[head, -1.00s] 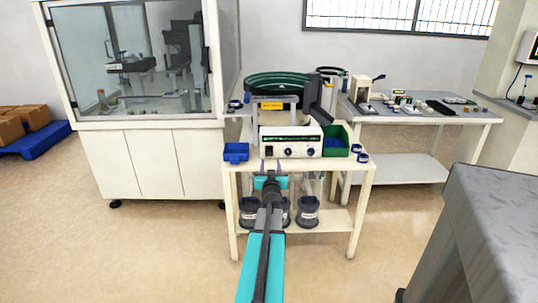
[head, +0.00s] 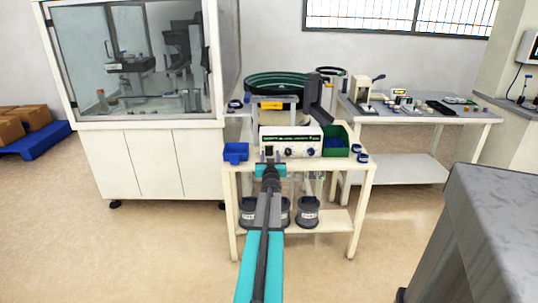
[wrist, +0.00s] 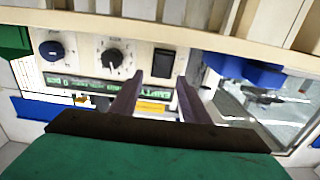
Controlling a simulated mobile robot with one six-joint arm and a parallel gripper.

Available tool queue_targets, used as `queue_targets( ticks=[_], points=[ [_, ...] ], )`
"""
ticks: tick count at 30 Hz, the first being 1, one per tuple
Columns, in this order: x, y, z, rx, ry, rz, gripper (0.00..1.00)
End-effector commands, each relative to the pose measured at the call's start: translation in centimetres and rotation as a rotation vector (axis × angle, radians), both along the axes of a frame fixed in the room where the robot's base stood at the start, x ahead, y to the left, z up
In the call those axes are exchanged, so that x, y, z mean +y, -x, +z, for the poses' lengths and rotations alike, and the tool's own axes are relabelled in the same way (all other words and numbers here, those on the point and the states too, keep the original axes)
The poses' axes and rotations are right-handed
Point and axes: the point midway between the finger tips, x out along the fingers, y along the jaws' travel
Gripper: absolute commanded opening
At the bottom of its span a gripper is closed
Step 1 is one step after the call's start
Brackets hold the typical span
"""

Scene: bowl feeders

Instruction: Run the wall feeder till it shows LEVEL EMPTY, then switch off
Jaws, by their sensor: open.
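The feeder controller (head: 291,140) is a white box on a small cream bench, with a green-lit display strip (wrist: 85,85), two dark knobs (wrist: 113,57) and a black rocker switch (wrist: 163,63). The display text is too small and skewed to read surely. The bowl feeder (head: 276,83), a dark green bowl, stands behind the controller. My gripper (head: 270,157) is open and empty, just in front of the lower left of the controller, by the switch. In the wrist view my fingers (wrist: 158,95) point at the panel below the switch, and I cannot tell whether they touch it.
A blue bin (head: 236,152) sits left of the controller and a green bin (head: 336,141) right of it. Small blue-lidded pots (head: 359,154) stand at the bench's right edge. Dark jars (head: 307,212) stand on the lower shelf. A grey block (head: 480,220) fills the right foreground.

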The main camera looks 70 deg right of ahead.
Motion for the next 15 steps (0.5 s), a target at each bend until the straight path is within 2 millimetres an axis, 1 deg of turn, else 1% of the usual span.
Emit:
queue_targets(
  ticks=[1,6,15],
  points=[
    [-0.6,-0.2,0.0,0.000,0.000,0.000,0.42],
    [-1.8,-0.7,0.0,0.000,0.001,0.000,0.42],
    [-3.0,-1.2,0.0,0.000,0.001,0.001,0.42]
  ],
)
